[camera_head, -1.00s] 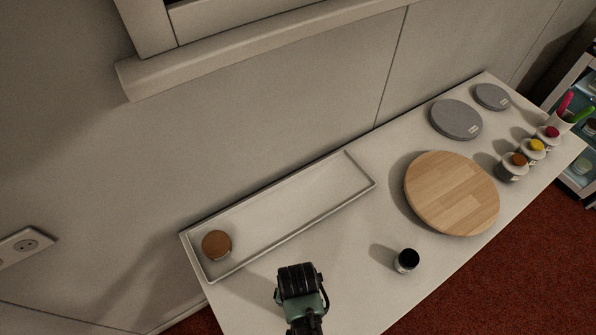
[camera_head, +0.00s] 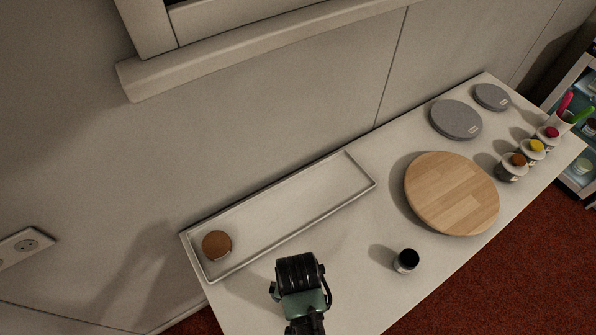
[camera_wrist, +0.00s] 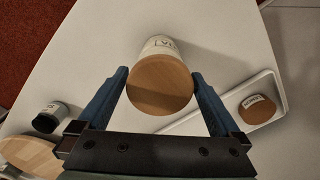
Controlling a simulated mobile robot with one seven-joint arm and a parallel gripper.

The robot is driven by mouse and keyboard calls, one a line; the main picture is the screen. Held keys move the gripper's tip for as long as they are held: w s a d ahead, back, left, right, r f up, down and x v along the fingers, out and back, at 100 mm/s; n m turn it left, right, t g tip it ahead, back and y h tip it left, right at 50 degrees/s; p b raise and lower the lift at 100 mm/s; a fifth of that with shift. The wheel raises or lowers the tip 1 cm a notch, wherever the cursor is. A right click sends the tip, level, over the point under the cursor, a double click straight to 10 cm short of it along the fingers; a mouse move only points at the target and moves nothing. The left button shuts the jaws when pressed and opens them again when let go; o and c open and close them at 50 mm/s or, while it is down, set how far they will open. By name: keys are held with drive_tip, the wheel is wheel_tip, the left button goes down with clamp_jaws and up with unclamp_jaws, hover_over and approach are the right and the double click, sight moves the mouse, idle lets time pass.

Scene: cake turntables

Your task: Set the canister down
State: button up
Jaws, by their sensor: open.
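A white canister (camera_wrist: 159,46) with a round wooden lid (camera_wrist: 160,84) and dark lettering is between my gripper's fingers in the wrist view. My gripper (camera_wrist: 160,76) is open, with one blue finger on each side of the lid. The canister appears upright over the white table; I cannot tell for sure that its base touches it. In the head view my wrist hides this canister and the fingers.
A small dark-topped jar (camera_head: 406,260) stands right of my gripper on the table (camera_head: 352,290). A round wooden turntable (camera_head: 451,194), two grey discs (camera_head: 456,119) and several small jars (camera_head: 533,151) stand farther right. The tray's right part is empty.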

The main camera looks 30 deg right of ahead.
wheel_tip(320, 180, up, 7)
drive_tip(key=shift+r, duration=0.1)
drive_tip(key=w+a+r+n+t+h, duration=0.15)
drive_tip(key=w+r+t, duration=0.45)
drive_tip(key=w+r, duration=0.65)
drive_tip(key=w+d+r+n+t+h, duration=0.15)
drive_tip(key=w+r+t, duration=0.6)
drive_tip(key=r, duration=0.75)
drive_tip(key=a+r+n+t+y, duration=0.1)
drive_tip(key=a+r+n+t, duration=0.2)
drive_tip(key=r, duration=1.1)
drive_tip(key=a+r+n+t, duration=0.1)
drive_tip(key=a+r+t, duration=0.35)
drive_tip(key=r, duration=0.85)
drive_tip(key=s+a+r+n+t+y, duration=0.1)
drive_tip(key=s+a+r+t+y, duration=0.1)
drive_tip(key=s+r+t, duration=0.4)
drive_tip(key=s+r, duration=0.3)
drive_tip(key=r, duration=0.4)
drive_tip(key=shift+n, duration=0.3)
drive_tip(key=shift+s+r, duration=0.1)
wheel_tip(320, 180, down, 3)
drive_tip(key=b, duration=0.2)
drive_tip(key=shift+r+b, duration=0.1)
drive_tip(key=shift+b, duration=0.3)
